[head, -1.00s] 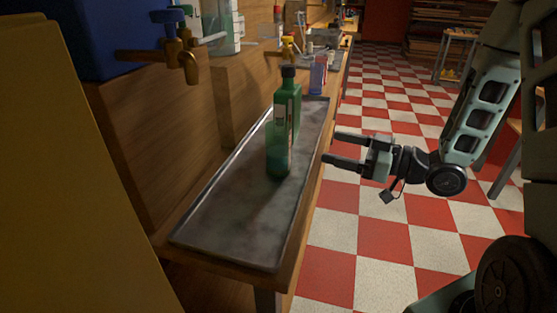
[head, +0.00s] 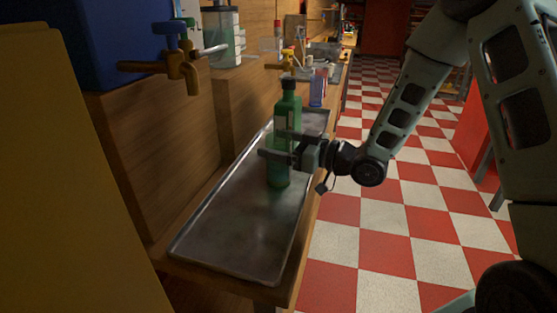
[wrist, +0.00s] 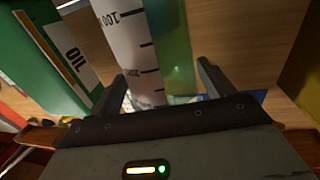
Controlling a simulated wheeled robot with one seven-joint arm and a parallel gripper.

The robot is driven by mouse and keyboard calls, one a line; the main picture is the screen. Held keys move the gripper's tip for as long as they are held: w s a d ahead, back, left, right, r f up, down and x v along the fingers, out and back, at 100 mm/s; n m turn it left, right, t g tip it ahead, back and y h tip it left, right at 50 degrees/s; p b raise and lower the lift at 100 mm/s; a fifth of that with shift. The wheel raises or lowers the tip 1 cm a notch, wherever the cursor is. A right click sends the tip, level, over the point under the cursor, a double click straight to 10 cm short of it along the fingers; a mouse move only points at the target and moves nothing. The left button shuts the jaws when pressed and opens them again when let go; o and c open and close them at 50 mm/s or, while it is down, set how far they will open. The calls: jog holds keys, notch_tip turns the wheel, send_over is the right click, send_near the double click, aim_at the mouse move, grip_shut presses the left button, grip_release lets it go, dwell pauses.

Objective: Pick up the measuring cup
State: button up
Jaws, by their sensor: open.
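The measuring cup (head: 278,175) is a translucent green vessel standing upright on the metal tray, just in front of a green bottle. In the wrist view the measuring cup (wrist: 172,45) fills the middle, with a white strip marked with graduations. My gripper (head: 277,146) is open at the upper part of the cup, with its fingers level. In the wrist view the cup stands between the two fingers of my gripper (wrist: 162,84), with one finger on each side. I cannot tell whether either finger touches it. The fingers hide part of the cup in the head view.
The green bottle (head: 288,98), labelled OIL in the wrist view (wrist: 48,55), stands close beside the cup. The metal tray (head: 225,230) is bare toward the near end. A brass tap (head: 185,70) juts out at upper left. More bottles stand farther along the bench.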

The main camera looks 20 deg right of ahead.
jog(key=shift+x, duration=1.15)
jog(key=c, duration=1.2)
jog(key=shift+r, duration=0.1)
jog(key=shift+r+p, duration=2.85)
jog(key=shift+r, duration=4.55)
